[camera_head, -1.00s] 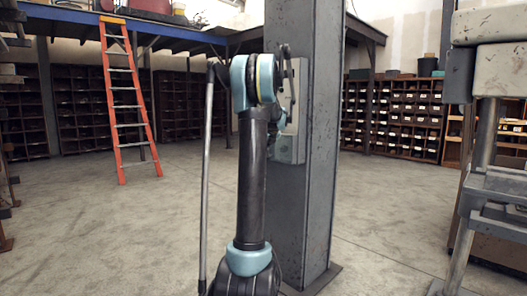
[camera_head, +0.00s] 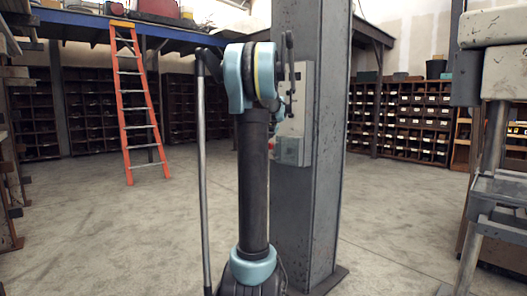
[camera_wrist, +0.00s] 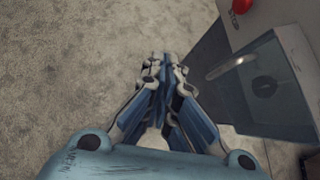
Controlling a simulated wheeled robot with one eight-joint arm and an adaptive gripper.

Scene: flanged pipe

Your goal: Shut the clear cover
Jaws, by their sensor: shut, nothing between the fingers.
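The clear cover (camera_wrist: 270,85) shows at the right of the wrist view as a see-through panel with a pale handle (camera_wrist: 230,67). It is beside the light grey box face that carries a red button (camera_wrist: 241,5); its exact angle is hard to tell. In the head view the grey box (camera_head: 297,105) is fixed to the steel column, with a small clear part (camera_head: 291,151) low on it. My gripper (camera_wrist: 165,60) is shut and empty, left of the cover and apart from it in the picture. In the head view my arm hides the gripper.
The steel column (camera_head: 310,220) stands right behind my arm. A grey machine or bench (camera_head: 490,190) is at the right edge. An orange ladder (camera_head: 138,100) leans on the blue mezzanine at the left. Shelves line the back. The concrete floor between is open.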

